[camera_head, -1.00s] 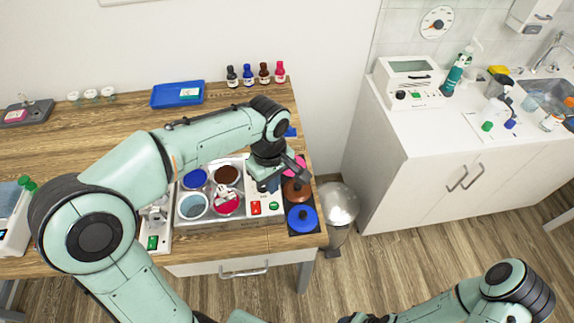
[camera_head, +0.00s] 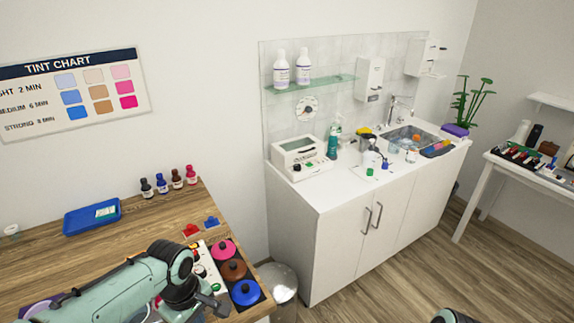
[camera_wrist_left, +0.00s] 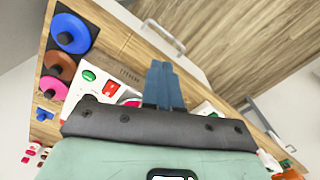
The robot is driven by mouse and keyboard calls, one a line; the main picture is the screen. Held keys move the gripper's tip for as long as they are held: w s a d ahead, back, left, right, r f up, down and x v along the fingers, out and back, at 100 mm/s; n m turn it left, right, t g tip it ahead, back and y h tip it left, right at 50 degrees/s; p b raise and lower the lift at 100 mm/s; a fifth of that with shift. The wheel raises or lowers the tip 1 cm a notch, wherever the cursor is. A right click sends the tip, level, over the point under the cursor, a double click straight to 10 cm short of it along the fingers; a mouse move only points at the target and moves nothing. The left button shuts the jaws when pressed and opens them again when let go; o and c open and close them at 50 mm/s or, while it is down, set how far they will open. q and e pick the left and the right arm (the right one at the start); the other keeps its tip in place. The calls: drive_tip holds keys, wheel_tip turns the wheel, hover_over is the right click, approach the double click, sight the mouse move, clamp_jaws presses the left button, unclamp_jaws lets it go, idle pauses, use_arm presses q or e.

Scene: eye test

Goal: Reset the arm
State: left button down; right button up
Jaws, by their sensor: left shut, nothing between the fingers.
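My left arm's pale green forearm comes in at the bottom left of the head view. My left gripper (camera_wrist_left: 160,68) shows in the left wrist view with its blue fingers together and nothing between them. The blue lid (camera_head: 245,292), brown lid (camera_head: 233,270) and pink lid (camera_head: 222,249) lie in a row on a dark strip beside the panel. The pots are mostly hidden or out of the head view. My right gripper is not in view.
The wooden table (camera_head: 95,235) bears a blue tray (camera_head: 92,216) and several small bottles (camera_head: 177,180). A metal bin (camera_head: 280,282) stands at its right end. A white sink counter (camera_head: 330,195) stands beyond, and a white side table (camera_head: 500,160) is at far right. Floor between is clear.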

use_arm(q)
drive_tip(key=d+f+m+g+h, duration=0.1)
drive_tip(key=d+f+m+h, duration=0.2)
drive_tip(key=f, duration=1.3)
drive_tip(key=s+d+f+m, duration=0.2)
drive_tip(key=s+f, duration=0.6)
drive_tip(key=f, duration=0.3)
drive_tip(key=s+d+f+m, duration=0.1)
drive_tip(key=s+f+m, duration=0.1)
drive_tip(key=s+f, duration=0.6)
wheel_tip(320, 180, down, 4)
drive_tip(key=shift+d+r+m+t+h, duration=0.15)
drive_tip(key=shift+d+m+t+h, duration=0.15)
drive_tip(key=shift+d+m, duration=0.1)
